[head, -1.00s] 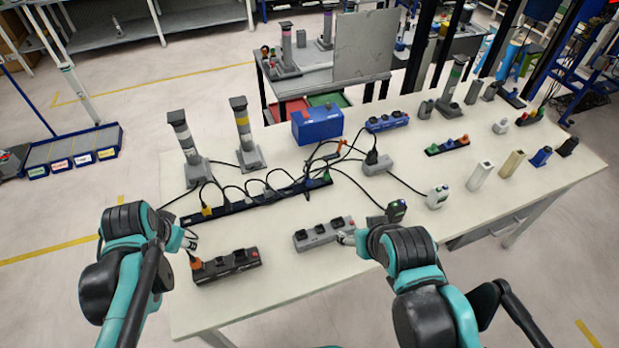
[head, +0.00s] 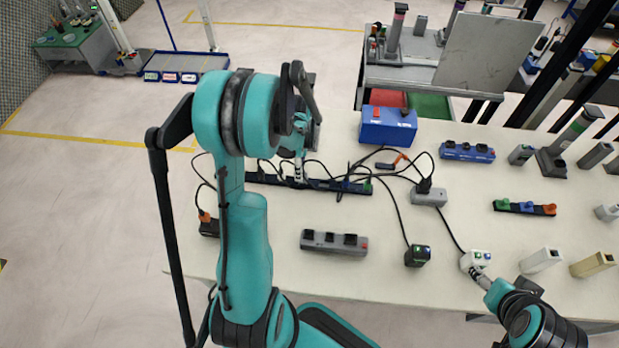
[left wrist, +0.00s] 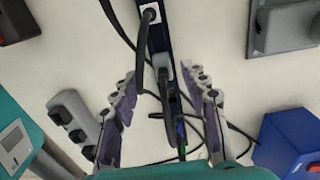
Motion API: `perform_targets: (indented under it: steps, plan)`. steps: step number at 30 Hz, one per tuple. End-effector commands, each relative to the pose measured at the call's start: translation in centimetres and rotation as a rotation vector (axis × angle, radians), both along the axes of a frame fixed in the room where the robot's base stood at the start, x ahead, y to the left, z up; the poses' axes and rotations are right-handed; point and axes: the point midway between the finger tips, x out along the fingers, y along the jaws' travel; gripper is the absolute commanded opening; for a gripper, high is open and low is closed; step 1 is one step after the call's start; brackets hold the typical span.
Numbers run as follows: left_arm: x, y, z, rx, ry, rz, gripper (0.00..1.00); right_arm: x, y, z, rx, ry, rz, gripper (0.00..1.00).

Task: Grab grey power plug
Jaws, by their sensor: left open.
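The black power strip (head: 335,187) lies across the table with several corded plugs in it. In the left wrist view, a grey plug (left wrist: 165,75) appears to sit in this strip (left wrist: 155,40), beside darker plugs. My left gripper (left wrist: 158,85) is open, its fingers on either side of the strip and plugs; contact cannot be told. In the head view the left gripper (head: 299,170) reaches down over the strip, and my arm hides part of it. My right gripper (head: 480,275) is at a white plug-like block (head: 474,260); its jaws are too small to read.
A grey socket strip (head: 334,242) lies in front, with a dark green-marked block (head: 417,255) to its right. A blue box (head: 388,126) stands behind the strip. A grey adapter (head: 428,197) with a black plug is to the right. Loose black cables cross the table middle.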

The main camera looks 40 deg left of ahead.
Motion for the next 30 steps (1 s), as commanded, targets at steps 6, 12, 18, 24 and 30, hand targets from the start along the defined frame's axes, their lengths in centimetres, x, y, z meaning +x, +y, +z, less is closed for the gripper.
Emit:
perform_targets:
  steps: [6, 12, 18, 24, 30]
  plan:
    - [0.5, -0.4, -2.7, 0.000, -0.001, -0.001, 0.45, 0.0, 0.0, -1.2, 0.000, 0.000, 0.000, 0.67]
    - [0.6, -0.5, -5.2, 0.000, -0.001, 0.001, 0.45, 0.0, 0.0, -2.0, 0.000, 0.000, 0.000, 0.67]
    - [0.5, -0.5, -5.2, 0.000, -0.001, 0.001, 0.45, 0.0, 0.0, -1.9, 0.000, 0.000, 0.000, 0.67]
    - [0.6, -0.5, -5.2, 0.000, -0.001, 0.001, 0.00, 0.0, 0.0, -1.9, 0.000, 0.000, 0.000, 0.67]
    - [0.6, -0.5, -5.2, 0.000, -0.001, 0.001, 0.00, 0.0, 0.0, -1.9, 0.000, 0.000, 0.000, 0.67]
